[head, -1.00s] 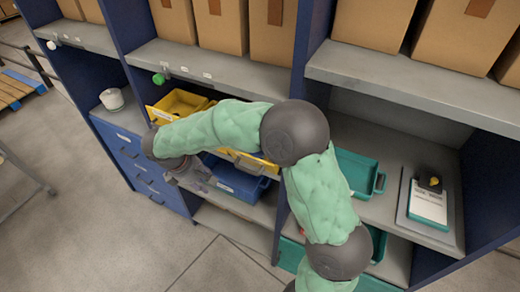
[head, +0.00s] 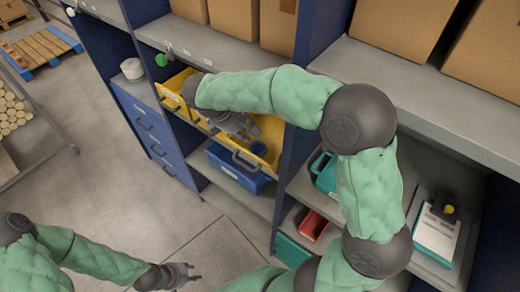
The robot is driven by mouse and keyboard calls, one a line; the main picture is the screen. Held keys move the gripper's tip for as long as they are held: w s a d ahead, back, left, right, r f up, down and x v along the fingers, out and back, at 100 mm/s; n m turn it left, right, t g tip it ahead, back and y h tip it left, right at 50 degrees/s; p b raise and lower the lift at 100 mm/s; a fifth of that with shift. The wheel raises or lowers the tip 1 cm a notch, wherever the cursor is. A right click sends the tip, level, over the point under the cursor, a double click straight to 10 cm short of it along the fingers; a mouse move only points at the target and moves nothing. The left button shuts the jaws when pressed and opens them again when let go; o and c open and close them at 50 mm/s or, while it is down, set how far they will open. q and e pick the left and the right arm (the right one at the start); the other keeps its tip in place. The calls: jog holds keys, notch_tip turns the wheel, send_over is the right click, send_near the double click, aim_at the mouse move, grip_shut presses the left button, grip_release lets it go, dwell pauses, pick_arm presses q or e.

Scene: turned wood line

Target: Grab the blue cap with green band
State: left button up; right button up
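I cannot make out a blue cap with a green band in the head view. My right gripper (head: 242,124) is at the yellow bins, over the near yellow bin (head: 268,146); its fingers are partly lost against the bin, and I cannot tell whether it holds anything. The inside of the bin is largely hidden by my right arm. My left gripper (head: 186,275) is low at the bottom of the view, over the floor, apart from the shelves. Its fingers look parted and empty.
Another yellow bin (head: 171,91) stands to the left, and a blue bin (head: 232,172) sits below. A green knob-like piece (head: 161,60) is at the shelf edge. Right are a teal bin (head: 322,172), a red bin (head: 313,226) and a clipboard-like item (head: 437,232).

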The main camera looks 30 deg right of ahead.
aim_at(261, 144)
jog(key=shift+x, duration=1.25)
jog(key=shift+s+d+f+b, duration=0.1)
jog(key=shift+d+f+b, duration=0.15)
jog(key=shift+f+b, duration=0.1)
jog(key=b+x, duration=0.1)
jog(key=x, duration=0.3)
jog(key=shift+f, duration=0.25)
jog(key=shift+s+a+r, duration=0.1)
grip_shut()
